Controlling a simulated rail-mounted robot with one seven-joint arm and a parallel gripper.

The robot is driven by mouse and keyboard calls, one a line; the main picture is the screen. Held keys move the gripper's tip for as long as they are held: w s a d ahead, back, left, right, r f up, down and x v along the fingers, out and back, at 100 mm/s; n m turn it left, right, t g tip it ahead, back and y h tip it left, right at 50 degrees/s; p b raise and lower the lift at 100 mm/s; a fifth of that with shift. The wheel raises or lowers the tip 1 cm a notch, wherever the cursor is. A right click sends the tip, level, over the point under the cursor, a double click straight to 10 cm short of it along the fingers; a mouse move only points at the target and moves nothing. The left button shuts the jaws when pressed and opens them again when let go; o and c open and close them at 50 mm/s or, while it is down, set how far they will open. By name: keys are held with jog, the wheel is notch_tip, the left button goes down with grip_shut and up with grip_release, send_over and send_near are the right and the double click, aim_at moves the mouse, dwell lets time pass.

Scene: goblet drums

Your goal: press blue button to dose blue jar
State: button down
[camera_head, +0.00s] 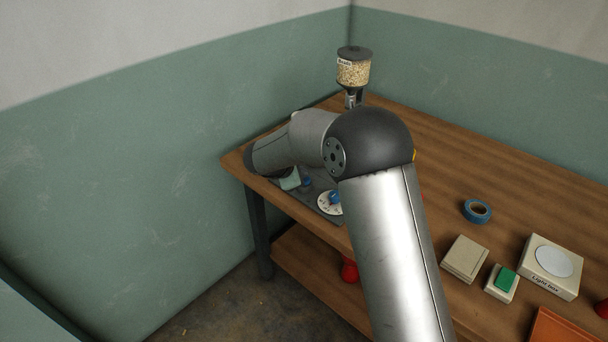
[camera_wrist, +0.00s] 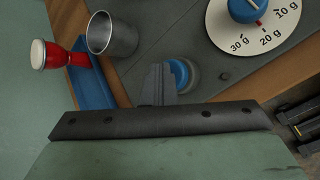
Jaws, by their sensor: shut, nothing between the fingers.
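In the wrist view a round blue button (camera_wrist: 179,72) with a pale rim sits on the grey panel, just right of my gripper. My gripper (camera_wrist: 156,82) is shut and empty; its tip overlaps the button's left edge in the picture, and I cannot tell whether they touch. A blue knob (camera_wrist: 245,8) on a white gram dial (camera_wrist: 262,42) is at upper right, with its red mark near 20 g. I cannot make out a blue jar.
A metal cup (camera_wrist: 113,35), a blue tray (camera_wrist: 91,82) and a red goblet-shaped piece with a white top (camera_wrist: 60,56) lie left of the gripper. A grain-filled dispenser (camera_head: 353,70) stands behind. Blue tape (camera_head: 477,210), a green button (camera_head: 504,280) and a light box (camera_head: 549,267) are at right.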

jog(key=shift+r+p, duration=0.85)
jog(key=shift+r, duration=0.5)
notch_tip(320, 180, up, 5)
jog(key=p, duration=0.3)
dwell(0.4)
